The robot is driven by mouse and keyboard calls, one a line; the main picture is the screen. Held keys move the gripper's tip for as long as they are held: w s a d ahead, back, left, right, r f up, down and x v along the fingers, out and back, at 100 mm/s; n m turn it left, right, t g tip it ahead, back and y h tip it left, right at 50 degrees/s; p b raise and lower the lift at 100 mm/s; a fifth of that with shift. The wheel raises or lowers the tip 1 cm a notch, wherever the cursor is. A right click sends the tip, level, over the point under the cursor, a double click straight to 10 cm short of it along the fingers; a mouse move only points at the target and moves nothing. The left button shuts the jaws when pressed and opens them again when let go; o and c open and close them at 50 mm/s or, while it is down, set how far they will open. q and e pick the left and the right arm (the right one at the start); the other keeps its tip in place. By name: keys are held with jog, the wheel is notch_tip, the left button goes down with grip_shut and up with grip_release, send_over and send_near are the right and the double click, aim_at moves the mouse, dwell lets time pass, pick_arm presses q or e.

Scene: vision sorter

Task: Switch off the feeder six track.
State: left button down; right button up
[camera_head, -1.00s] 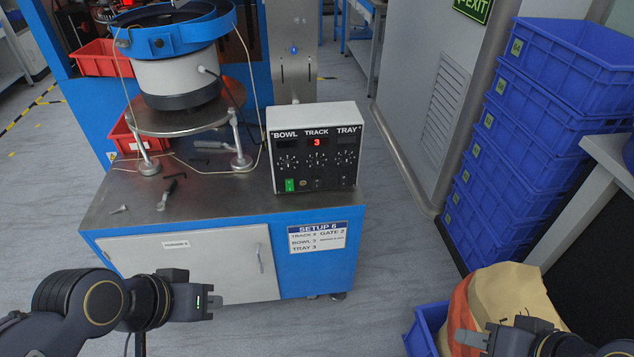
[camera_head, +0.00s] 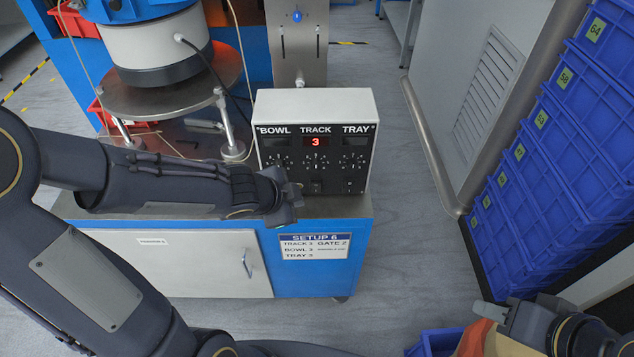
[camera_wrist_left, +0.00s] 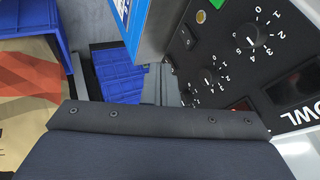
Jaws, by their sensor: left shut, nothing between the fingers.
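The feeder control box (camera_head: 315,98) stands on the cabinet top, its black front marked BOWL, TRACK and TRAY. The middle TRACK display (camera_head: 316,142) is lit with a red 3; the other two displays look dark. Below it are the TRACK dial (camera_head: 316,162) and a small dark switch (camera_head: 316,187). My left gripper (camera_head: 294,197) is shut and empty in front of the panel's lower left, hiding the area of the green switch. The left wrist view shows the black panel (camera_wrist_left: 225,60) at close range, tilted, with dials and part of a green switch. My right gripper (camera_head: 489,310) is low at right, its jaw opening unclear.
The SETUP 6 label (camera_head: 314,246) on the cabinet front lists TRACK, BOWL, TRAY and GATE settings. The bowl feeder (camera_head: 155,50) stands behind left on a round plate. Blue crates (camera_head: 560,130) are stacked at right. Floor between cabinet and crates is clear.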

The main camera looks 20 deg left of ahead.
pick_arm(q)
jog(key=shift+s, duration=0.1)
jog(key=b, duration=0.4)
send_near(316, 187)
jog(key=d+f, duration=0.1)
jog(key=w+f, duration=0.1)
jog(key=f, duration=0.1)
jog(key=w+d+f, duration=0.1)
jog(key=f, duration=0.1)
jog(key=shift+d, duration=0.3)
jog(key=shift+w+a+f, duration=0.15)
jog(key=shift+w, duration=0.35)
